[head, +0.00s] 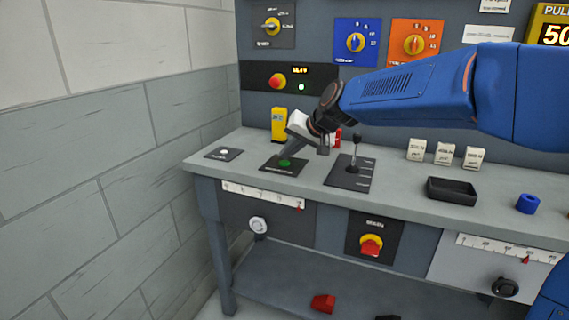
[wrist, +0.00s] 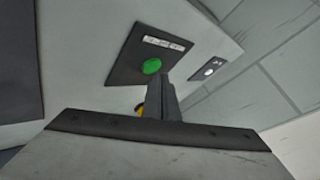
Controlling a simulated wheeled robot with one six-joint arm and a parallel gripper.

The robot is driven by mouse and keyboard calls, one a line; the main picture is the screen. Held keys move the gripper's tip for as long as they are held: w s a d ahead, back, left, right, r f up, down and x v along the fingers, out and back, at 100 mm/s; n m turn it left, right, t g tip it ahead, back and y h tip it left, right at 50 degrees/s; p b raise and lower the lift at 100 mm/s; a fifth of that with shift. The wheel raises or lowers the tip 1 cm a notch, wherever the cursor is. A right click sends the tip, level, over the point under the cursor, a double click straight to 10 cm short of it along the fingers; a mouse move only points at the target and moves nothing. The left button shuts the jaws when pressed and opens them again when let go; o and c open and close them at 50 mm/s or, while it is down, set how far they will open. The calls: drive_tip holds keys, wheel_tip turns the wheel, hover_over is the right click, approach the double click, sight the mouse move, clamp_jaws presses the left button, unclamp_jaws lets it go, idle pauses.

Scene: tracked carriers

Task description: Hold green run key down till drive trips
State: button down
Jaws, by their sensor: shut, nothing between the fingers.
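The green run key (head: 285,163) is a round button on a small dark plate (head: 272,167) lying on the bench top. It also shows in the wrist view (wrist: 151,66), where its plate (wrist: 128,60) carries a white label. My gripper (head: 287,156) is shut and empty, pointing down at the key from above. In the wrist view the closed fingertips (wrist: 163,84) appear right at the key's edge, with most of the green face uncovered. I cannot tell whether they touch it or whether it is pressed. A display panel (head: 310,76) with a red knob stands behind.
A small plate with a white button (head: 224,153) lies left of the key. A lever on a dark plate (head: 350,172) stands close right. A yellow block (head: 279,124) is behind my gripper. White blocks (head: 445,153), a black tray (head: 452,190) and a blue ring (head: 528,204) sit further right.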

sight(288, 164)
drive_tip(key=shift+r, duration=0.35)
drive_tip(key=shift+r, duration=2.5)
drive_tip(key=shift+d, duration=0.1)
